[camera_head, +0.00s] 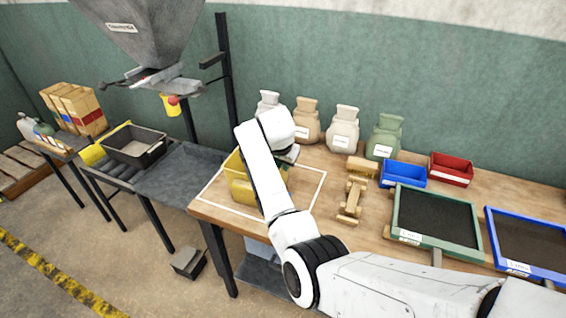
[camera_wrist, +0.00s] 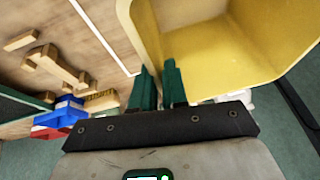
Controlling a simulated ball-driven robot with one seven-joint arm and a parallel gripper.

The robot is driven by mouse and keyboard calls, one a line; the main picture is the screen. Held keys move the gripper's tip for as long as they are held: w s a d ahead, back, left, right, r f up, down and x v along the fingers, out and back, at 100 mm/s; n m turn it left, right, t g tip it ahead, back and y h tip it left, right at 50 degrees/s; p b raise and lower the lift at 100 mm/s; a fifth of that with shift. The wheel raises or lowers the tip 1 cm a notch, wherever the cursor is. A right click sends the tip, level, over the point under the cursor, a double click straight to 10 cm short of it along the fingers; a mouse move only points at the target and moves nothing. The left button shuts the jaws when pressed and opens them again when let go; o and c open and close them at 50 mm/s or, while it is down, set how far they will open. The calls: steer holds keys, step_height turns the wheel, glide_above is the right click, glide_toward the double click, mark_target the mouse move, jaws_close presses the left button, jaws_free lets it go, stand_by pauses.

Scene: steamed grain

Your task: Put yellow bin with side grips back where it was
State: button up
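The yellow bin with side grips (camera_head: 241,190) is at the left end of the wooden table, over the white outlined square (camera_head: 316,191). My forearm hides part of it in the head view. In the wrist view the bin (camera_wrist: 225,55) fills the upper right, with its empty inside showing. My gripper (camera_wrist: 159,90) has its two green fingers close together on either side of the bin's near wall, so it is shut on that wall. I cannot tell whether the bin rests on the table or is held just above it.
A wooden toy-like piece (camera_head: 352,198), a blue bin (camera_head: 403,175), a red bin (camera_head: 451,169) and a green-framed tray (camera_head: 437,247) lie to the right. Several sacks (camera_head: 342,129) stand along the back.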

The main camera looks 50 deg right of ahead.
steer(key=o, duration=0.3)
steer(key=shift+o, duration=0.2)
steer(key=b+v, duration=0.1)
steer(key=v, duration=1.1)
steer(key=s+a+f+n+y, duration=0.1)
steer(key=s+a+f+n, duration=0.3)
steer(key=s+f, duration=0.45)
steer(key=s+a+f+n, duration=0.4)
steer(key=s+a+f, duration=0.1)
steer(key=s+f, duration=0.35)
steer(key=s+a+f+n+y, duration=0.1)
steer(key=s+a+f+n, duration=0.1)
steer(key=s+a, duration=0.3)
steer(key=s+a+f+n+g+y, duration=0.1)
steer(key=s+a+f+n, duration=0.2)
steer(key=s, duration=0.9)
steer(key=shift+s+a+f+n+g+y, duration=0.3)
steer(key=shift+s+a+n+y, duration=0.15)
steer(key=shift+a, duration=0.6)
